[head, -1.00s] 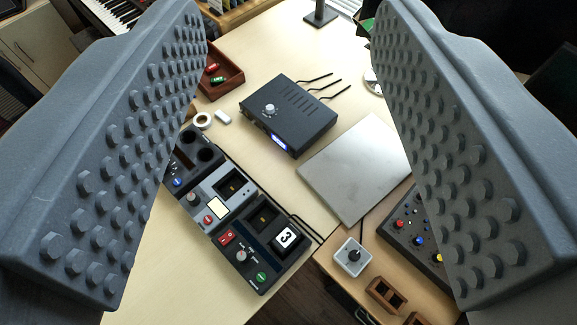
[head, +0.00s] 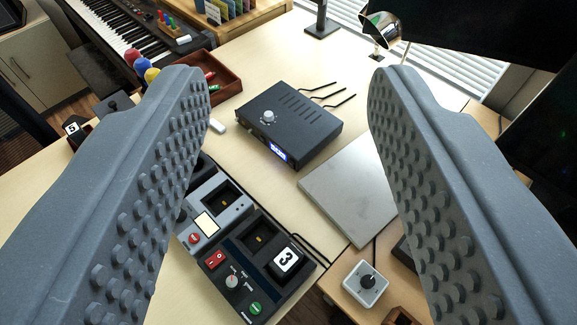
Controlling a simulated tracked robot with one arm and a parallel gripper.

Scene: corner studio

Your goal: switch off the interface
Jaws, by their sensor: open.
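The interface looks to be the dark box (head: 300,118) on the pale desk, in the middle of the head view. It has a silver knob (head: 268,116) on top, a lit blue display (head: 278,151) on its front face and several black cables at its back. My gripper (head: 284,85) is open and empty. Its two studded fingers frame the box from left and right, and neither appears to touch it. A power switch on the box is too small to make out.
A grey flat plate (head: 352,190) lies right of the box. A small grey knob box (head: 365,283) sits lower right. A wooden tray (head: 222,88) stands behind left.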

